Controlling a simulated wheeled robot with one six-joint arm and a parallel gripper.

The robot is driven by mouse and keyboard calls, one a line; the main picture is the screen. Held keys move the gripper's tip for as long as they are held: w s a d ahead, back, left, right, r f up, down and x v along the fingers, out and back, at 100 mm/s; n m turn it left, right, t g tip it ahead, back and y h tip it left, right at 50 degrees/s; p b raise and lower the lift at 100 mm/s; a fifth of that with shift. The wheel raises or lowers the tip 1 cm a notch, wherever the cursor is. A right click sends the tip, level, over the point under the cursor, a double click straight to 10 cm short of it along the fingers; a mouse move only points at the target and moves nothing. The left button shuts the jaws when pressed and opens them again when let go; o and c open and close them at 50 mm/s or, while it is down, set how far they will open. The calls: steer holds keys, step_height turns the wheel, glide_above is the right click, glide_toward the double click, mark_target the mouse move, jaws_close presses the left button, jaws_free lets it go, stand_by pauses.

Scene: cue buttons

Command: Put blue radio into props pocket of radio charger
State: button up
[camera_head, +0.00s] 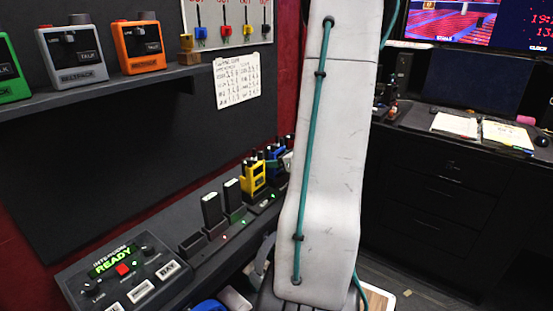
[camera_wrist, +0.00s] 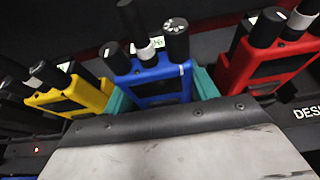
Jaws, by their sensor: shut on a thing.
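The blue radio (camera_wrist: 160,82) is upright in the wrist view, its antenna and knobs toward the top. My gripper (camera_wrist: 158,90) is shut on it, with a teal finger at each side. In the head view the blue radio (camera_head: 274,168) is partly hidden behind my arm, just beyond the yellow radio. The radio charger (camera_head: 212,250) is a dark strip running away along the left counter. The blue radio's base is hidden, so I cannot tell whether it sits in a pocket or which one. Any props label is not readable.
A yellow radio (camera_wrist: 72,98) stands left of the blue one and a red radio (camera_wrist: 262,68) right, both close. Dark upright units (camera_head: 212,212) stand nearer on the charger. An intercom box (camera_head: 125,275) is at its near end. A shelf (camera_head: 110,85) with boxes hangs above.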

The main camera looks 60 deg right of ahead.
steer(key=o, duration=1.2)
steer(key=shift+c, duration=0.2)
steer(key=shift+s, duration=0.1)
steer(key=v, duration=0.7)
steer(key=shift+s+r, duration=0.15)
steer(key=shift+s, duration=0.15)
